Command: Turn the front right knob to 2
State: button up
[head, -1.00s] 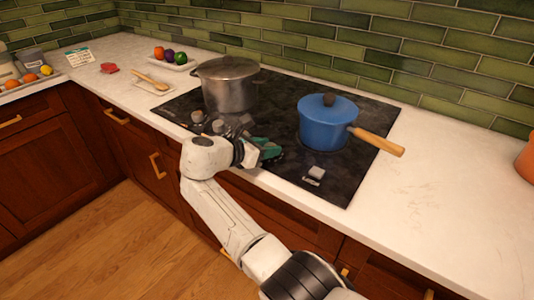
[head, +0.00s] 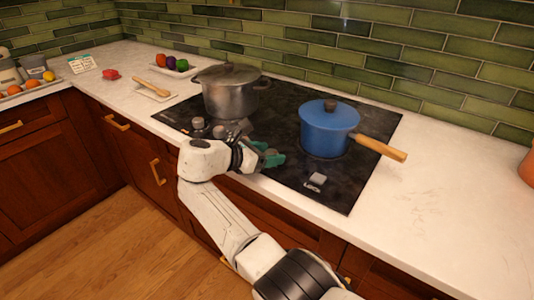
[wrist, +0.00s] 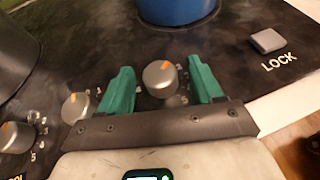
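In the wrist view a grey round knob (wrist: 160,78) with an orange mark near its top edge sits between the two green fingers of my gripper (wrist: 158,88). The fingers are open, one on each side, with visible gaps to the knob. The digits around this knob are mostly hidden or too small to read. It is the rightmost of the knobs visible in the wrist view. In the head view my gripper (head: 268,156) is low over the front of the black cooktop (head: 290,180) and hides this knob.
Other knobs (wrist: 75,107) stand to the left, one (wrist: 15,136) with an orange mark. A LOCK button (wrist: 267,40) is to the right. A blue pot (head: 328,130) with a wooden handle and a steel pot (head: 230,92) stand behind. The right counter (head: 440,210) is clear.

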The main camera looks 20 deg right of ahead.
jog(key=shift+a+r, duration=0.1)
jog(key=v, duration=1)
jog(key=shift+a, duration=0.25)
jog(key=shift+s+r, duration=0.1)
